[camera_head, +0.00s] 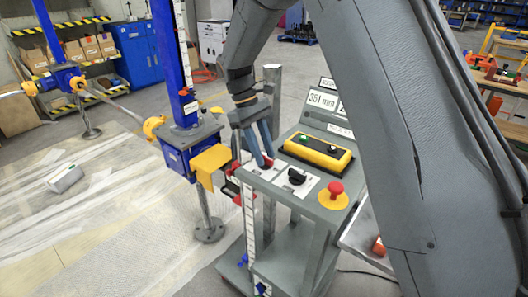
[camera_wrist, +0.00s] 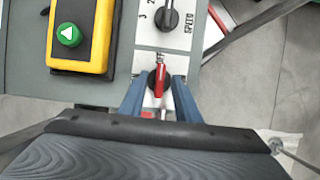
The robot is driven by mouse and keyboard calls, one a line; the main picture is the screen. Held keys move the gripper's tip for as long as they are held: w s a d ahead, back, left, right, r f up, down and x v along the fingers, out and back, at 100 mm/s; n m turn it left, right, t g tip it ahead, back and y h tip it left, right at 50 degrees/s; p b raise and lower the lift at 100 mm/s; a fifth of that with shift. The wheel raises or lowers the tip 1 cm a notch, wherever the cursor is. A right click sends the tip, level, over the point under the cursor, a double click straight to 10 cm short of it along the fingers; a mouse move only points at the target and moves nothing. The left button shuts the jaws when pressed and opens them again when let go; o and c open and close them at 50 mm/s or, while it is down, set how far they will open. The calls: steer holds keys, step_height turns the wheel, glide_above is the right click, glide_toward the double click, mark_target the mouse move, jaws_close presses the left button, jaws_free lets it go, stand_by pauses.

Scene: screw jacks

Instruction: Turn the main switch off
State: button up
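The main switch is a red handle on a dark round base (camera_wrist: 160,82), set on a white plate marked with small print. In the head view only a bit of its red (camera_head: 268,162) shows beside my fingertips. My gripper (camera_wrist: 158,88) points down at the panel with one blue finger on each side of the red handle. Gaps show between the fingers and the handle, so it is open around the switch. In the head view my gripper (camera_head: 260,158) is over the panel's left end. The height of the fingertips over the panel is hard to tell.
A black speed knob (camera_wrist: 168,18) is close to the switch. A yellow button box (camera_head: 318,151) with a green button and a red emergency stop (camera_head: 334,190) are on the same grey console (camera_head: 311,206). A blue screw jack (camera_head: 188,146) with a yellow part stands just left.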

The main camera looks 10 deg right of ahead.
steer(key=b+v, duration=0.2)
steer(key=v, duration=0.5)
steer(key=shift+r, duration=0.35)
